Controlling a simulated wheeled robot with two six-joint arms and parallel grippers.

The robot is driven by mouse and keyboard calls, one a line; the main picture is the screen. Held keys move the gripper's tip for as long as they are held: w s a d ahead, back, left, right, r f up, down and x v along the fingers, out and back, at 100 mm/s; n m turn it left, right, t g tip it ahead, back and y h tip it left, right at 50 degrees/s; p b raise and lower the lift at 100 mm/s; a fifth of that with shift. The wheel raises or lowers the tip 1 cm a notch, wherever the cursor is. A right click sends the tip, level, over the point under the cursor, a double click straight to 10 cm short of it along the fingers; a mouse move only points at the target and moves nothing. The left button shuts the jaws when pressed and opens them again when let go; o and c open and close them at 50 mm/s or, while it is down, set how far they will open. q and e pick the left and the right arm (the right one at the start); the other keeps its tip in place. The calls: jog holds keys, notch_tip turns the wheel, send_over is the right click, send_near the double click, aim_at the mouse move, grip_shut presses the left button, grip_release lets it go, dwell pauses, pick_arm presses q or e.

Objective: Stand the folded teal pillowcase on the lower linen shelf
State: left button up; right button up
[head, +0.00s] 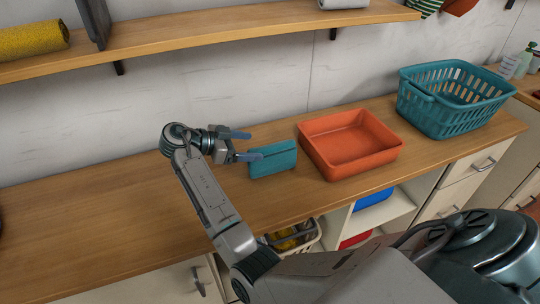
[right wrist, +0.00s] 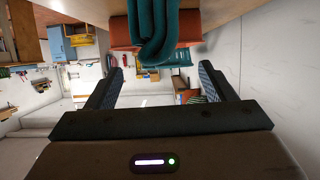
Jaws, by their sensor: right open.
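The folded teal pillowcase (head: 273,158) stands on the wooden counter, just left of the orange tub. In the right wrist view its folded layers (right wrist: 165,38) show at the top, beyond the fingertips. My right gripper (head: 245,146) is open and empty at the left end of the pillowcase; in the wrist view its fingers (right wrist: 161,70) are spread apart. I cannot tell whether the nearer finger touches the cloth. A wooden wall shelf (head: 200,37) runs above the counter; whether it is the lower linen shelf I cannot tell. My left gripper is not in view.
The orange tub (head: 350,120) stands right of the pillowcase, and a teal basket (head: 430,112) farther right. A yellow rolled towel (head: 30,40) and a dark upright divider (head: 94,20) are on the wall shelf; its middle is clear. The counter's left (head: 80,215) is free.

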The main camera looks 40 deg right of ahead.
aim_at(262, 144)
jog(key=shift+d+p, duration=0.3)
jog(key=shift+d, duration=0.2)
jog(key=p+x, duration=0.1)
jog(key=x, duration=0.2)
jog(key=shift+d+p, duration=0.3)
jog(key=shift+d, duration=0.05)
jog(key=shift+s+d+f, duration=0.15)
jog(key=shift+d+f, duration=0.15)
jog(key=shift+a, duration=0.1)
jog(key=shift+c, duration=0.3)
grip_shut()
